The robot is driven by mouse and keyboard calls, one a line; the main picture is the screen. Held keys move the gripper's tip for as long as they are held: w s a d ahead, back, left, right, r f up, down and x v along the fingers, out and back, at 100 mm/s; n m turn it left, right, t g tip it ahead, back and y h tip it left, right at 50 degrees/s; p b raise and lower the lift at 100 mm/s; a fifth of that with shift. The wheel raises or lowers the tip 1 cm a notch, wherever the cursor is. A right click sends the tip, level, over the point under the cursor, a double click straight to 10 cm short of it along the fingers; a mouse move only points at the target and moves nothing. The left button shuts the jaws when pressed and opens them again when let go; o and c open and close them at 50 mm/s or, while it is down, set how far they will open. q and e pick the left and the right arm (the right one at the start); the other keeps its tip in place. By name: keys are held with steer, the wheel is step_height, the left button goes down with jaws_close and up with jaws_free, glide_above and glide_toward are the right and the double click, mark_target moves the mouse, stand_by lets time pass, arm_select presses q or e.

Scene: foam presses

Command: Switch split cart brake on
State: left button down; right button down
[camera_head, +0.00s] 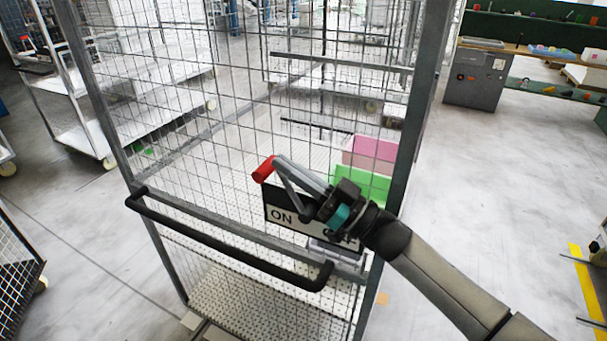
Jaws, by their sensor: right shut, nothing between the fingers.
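The split cart is a tall wire-mesh cage cart (125,170) in front of me, with a black push handle (225,245) along its near side. A brake sign (282,217) on the cart reads "ON" on the left; the wording on its right is mostly covered by my gripper. A red grip (263,169) sits above and left of "ON". My right gripper (281,164) reaches in from the lower right, shut and empty, its tips close against the red grip. I cannot tell whether they touch. The rest of the lever is hidden. My left gripper is not in view.
A pink box (372,152) and a green box (362,185) show behind the mesh. White shelf carts (95,135) stand at the left, and a grey cabinet (477,80) stands at the back right. The floor right of the cart is mostly clear.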

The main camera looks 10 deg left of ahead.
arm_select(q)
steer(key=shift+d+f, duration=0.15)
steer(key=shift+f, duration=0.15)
arm_select(e)
steer(key=shift+w+a, duration=0.15)
steer(key=shift+a, duration=0.45)
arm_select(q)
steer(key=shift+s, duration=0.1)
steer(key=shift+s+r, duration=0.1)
